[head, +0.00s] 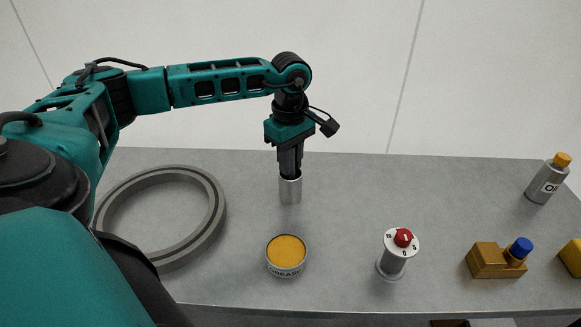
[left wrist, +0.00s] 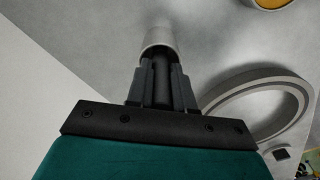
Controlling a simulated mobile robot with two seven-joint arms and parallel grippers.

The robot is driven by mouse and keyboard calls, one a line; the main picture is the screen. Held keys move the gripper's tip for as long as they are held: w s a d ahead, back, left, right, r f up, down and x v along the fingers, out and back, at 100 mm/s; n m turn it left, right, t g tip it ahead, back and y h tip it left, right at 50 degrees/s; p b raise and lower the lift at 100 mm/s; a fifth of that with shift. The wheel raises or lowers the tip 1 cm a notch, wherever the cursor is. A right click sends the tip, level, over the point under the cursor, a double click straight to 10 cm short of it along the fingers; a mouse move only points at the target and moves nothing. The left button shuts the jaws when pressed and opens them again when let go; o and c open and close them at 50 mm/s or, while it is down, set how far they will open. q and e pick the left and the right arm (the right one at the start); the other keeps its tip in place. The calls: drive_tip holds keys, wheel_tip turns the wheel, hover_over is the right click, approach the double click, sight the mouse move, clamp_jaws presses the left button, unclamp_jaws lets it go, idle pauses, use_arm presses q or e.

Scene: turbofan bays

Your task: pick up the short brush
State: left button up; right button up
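My left gripper (head: 290,172) points straight down at a small silver-grey cup (head: 290,190) on the grey bench. The left wrist view shows the gripper's dark fingers (left wrist: 161,68) right at the mouth of the cup (left wrist: 160,38). Between them is a dark upright rod (left wrist: 162,80) that runs into the cup. It may be the handle of the short brush, but no bristles show, so I cannot be sure. Whether the fingers press on the rod or stand just beside it is not clear. My right gripper is not in view.
A large grey ring (head: 214,190) lies on the bench to the left. A grease tin (head: 287,256), a red-knobbed dial post (head: 393,262), a brass block with blue cap (head: 490,262) and an oil bottle (head: 545,185) stand around. Bench right of the cup is clear.

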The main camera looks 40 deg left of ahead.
use_arm(q)
clamp_jaws()
wheel_tip(320, 180, up, 20)
drive_tip(key=p, duration=0.5)
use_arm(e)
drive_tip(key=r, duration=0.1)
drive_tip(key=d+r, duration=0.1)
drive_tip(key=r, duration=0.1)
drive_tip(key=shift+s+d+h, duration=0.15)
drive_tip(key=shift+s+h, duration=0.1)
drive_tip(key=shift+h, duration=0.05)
